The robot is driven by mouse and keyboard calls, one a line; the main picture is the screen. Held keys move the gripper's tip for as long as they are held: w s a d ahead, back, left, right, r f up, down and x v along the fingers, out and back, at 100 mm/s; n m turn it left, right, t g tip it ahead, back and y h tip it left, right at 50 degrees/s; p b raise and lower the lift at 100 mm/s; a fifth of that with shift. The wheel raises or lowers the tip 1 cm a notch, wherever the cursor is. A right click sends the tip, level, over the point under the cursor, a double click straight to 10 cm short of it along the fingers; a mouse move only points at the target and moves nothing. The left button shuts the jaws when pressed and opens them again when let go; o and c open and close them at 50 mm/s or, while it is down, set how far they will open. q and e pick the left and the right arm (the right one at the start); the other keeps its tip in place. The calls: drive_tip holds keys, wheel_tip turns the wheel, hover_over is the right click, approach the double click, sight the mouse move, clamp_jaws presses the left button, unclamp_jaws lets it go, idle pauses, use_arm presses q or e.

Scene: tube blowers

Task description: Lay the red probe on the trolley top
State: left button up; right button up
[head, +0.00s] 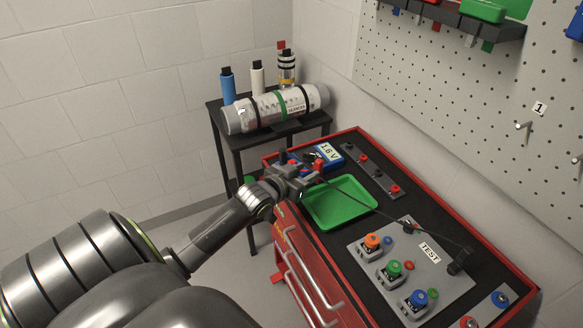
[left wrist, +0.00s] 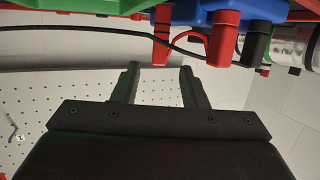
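My left gripper (head: 303,176) is over the left edge of the red trolley, by the blue meter marked 1.6 V (head: 328,152). In the left wrist view its two fingers (left wrist: 160,68) stand apart. A red handle, probably the red probe (left wrist: 162,28), shows just beyond and between the fingertips; I cannot tell whether it touches them. A red plug (left wrist: 222,40) and a black plug (left wrist: 257,45) sit at the blue meter body (left wrist: 210,10). The trolley top (head: 362,180) is dark with a red rim. My right gripper is not in view.
A green tray (head: 340,203) lies beside the gripper. A grey TEST plate (head: 385,275) with coloured knobs is nearer the front. A dark cable (head: 385,215) crosses the top. A side table (head: 270,133) holds a cylinder (head: 275,106) and bottles. A pegboard (head: 470,110) stands behind.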

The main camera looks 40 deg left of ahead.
use_arm(q)
drive_tip(key=v, duration=0.6)
idle(0.4)
